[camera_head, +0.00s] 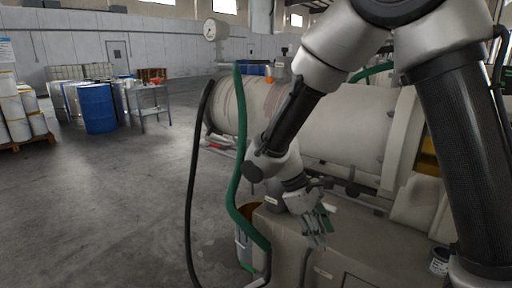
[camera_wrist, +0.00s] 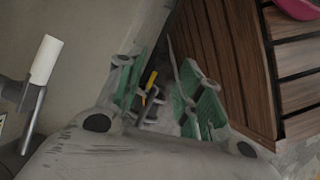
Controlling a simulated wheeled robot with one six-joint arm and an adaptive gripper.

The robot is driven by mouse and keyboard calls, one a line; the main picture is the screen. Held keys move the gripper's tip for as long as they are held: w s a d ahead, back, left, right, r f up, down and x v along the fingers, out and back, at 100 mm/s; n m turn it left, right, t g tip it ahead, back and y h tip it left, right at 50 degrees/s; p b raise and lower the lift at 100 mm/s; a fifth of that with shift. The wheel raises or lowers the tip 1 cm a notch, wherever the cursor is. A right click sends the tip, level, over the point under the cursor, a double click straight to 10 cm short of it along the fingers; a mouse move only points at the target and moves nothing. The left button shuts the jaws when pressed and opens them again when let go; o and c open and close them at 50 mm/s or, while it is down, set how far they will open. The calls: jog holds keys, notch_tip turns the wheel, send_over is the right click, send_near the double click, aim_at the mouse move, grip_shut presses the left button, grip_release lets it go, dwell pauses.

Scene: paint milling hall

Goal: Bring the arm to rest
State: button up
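My arm reaches down and forward in the head view, bent at the elbow, in front of the large cylindrical mill (camera_head: 345,120). My gripper (camera_head: 318,238) hangs low in front of the mill, above its beige base housing (camera_head: 345,265). In the wrist view, my gripper (camera_wrist: 165,88) has its green-padded fingers spread apart. A small yellow piece (camera_wrist: 151,80) on grey fittings shows in the gap between the fingers. It seems to lie beyond them; I cannot tell how far. I see nothing held.
A green hose (camera_head: 236,170) and a black hose (camera_head: 194,170) loop down left of my gripper. A bucket (camera_head: 246,245) stands below them. Brown slats (camera_wrist: 235,60) are close to the right finger. Blue drums (camera_head: 97,108) stand far left; the floor between is open.

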jog(key=s+d+r+m+t+y, duration=0.2)
jog(key=s+d+r+m, duration=0.3)
jog(key=d+r, duration=0.4)
jog(key=s+d+r+m+t+y, duration=0.3)
jog(key=s+d+r+m, duration=0.3)
jog(key=d+r, duration=0.3)
jog(key=shift+s+d+r+m+t+y, duration=0.3)
jog(key=shift+d+m+t, duration=0.2)
jog(key=shift+d+t, duration=0.5)
jog(key=shift+d, duration=0.25)
